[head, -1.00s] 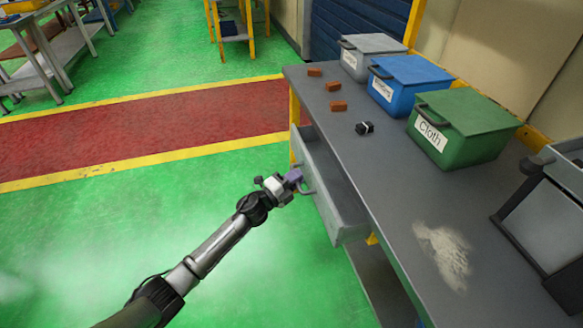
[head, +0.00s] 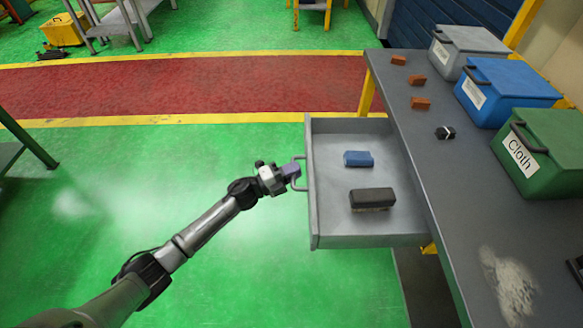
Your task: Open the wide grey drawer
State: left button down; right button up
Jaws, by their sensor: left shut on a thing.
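The wide grey drawer (head: 335,220) is pulled far out from under the grey workbench (head: 440,195), in the head view. A blue block (head: 358,158) and a dark brush with pale bristles (head: 372,199) lie inside it. My left gripper (head: 294,171) is shut on the drawer's handle (head: 301,175), at the left side of the drawer front. The fingertips are small in view and partly hide the handle. My right gripper is not in view.
On the bench stand grey (head: 465,48), blue (head: 508,92) and green (head: 550,150) lidded bins, several small brown blocks (head: 418,103), a black item (head: 446,132) and a pale powder patch (head: 508,285).

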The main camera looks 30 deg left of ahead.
pick_arm(q)
jog(key=shift+s+a, duration=0.2)
jog(key=shift+a, duration=0.05)
jog(key=c, duration=1.1)
grip_release()
jog(key=p+v, duration=0.2)
jog(key=v, duration=1.1)
jog(key=shift+s+a+f+p, duration=0.15)
jog(key=shift+s+a+p, duration=0.1)
jog(key=shift+s+p, duration=0.1)
jog(key=shift+w, duration=0.1)
